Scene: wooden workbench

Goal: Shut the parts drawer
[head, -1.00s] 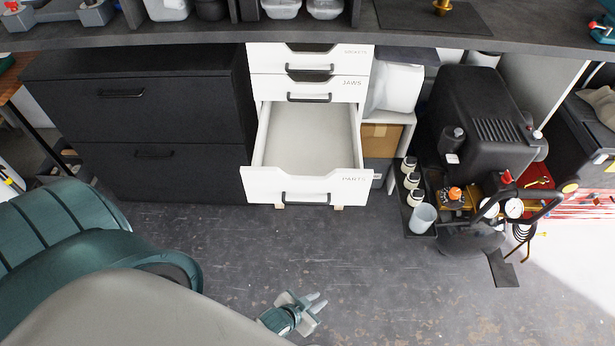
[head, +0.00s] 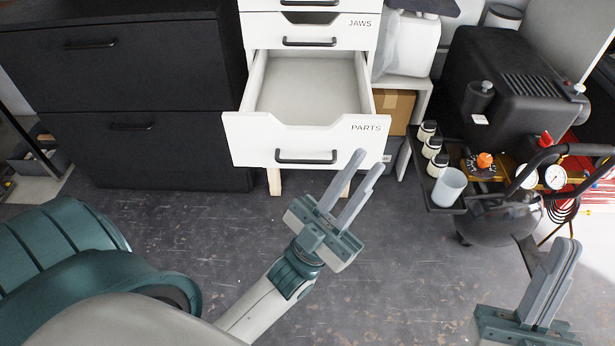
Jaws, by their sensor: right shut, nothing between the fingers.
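The parts drawer (head: 305,141) is a white drawer marked PARTS, pulled well out of the white drawer unit in the head view. Its inside looks empty, and a black bar handle (head: 306,157) sits on its front. My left gripper (head: 371,160) is open and empty, with two grey fingers apart. Its fingertips overlap the lower right part of the drawer front in the picture; I cannot tell whether they touch it. My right gripper (head: 568,247) is shut and empty at the lower right, away from the drawer.
The JAWS drawer (head: 310,32) above is closed. A black cabinet (head: 145,95) stands to the left.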

